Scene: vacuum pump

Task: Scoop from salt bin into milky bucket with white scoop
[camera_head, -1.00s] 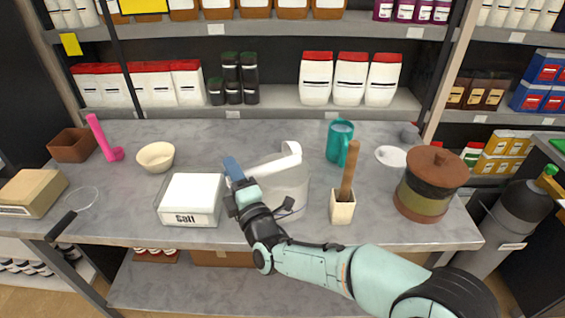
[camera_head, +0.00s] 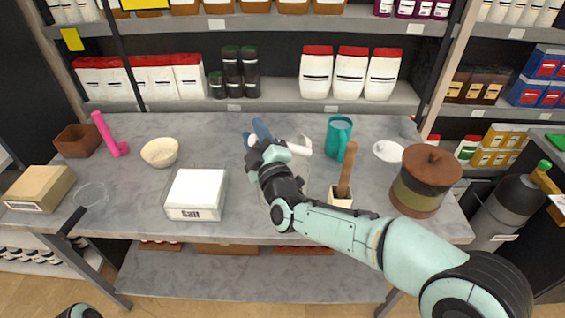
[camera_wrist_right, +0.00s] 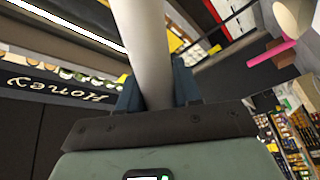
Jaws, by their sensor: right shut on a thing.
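The salt bin (camera_head: 195,195) is a clear box with a white fill and a "Salt" label, left of my right arm. My right gripper (camera_head: 261,132) is raised over the table, right of and beyond the salt bin. It is shut on the white scoop (camera_head: 304,146), which shows as a white piece beside the fingers. In the right wrist view the scoop's white handle (camera_wrist_right: 148,50) stands between the two fingers (camera_wrist_right: 157,88). The scoop's bowl and any contents are hidden. The translucent milky bucket (camera_head: 263,207) is mostly hidden behind my right arm. My left gripper is not in view.
A cream bowl (camera_head: 160,152), a pink tool (camera_head: 108,135) and a tan box (camera_head: 38,188) are left. Stocked shelves rise behind.

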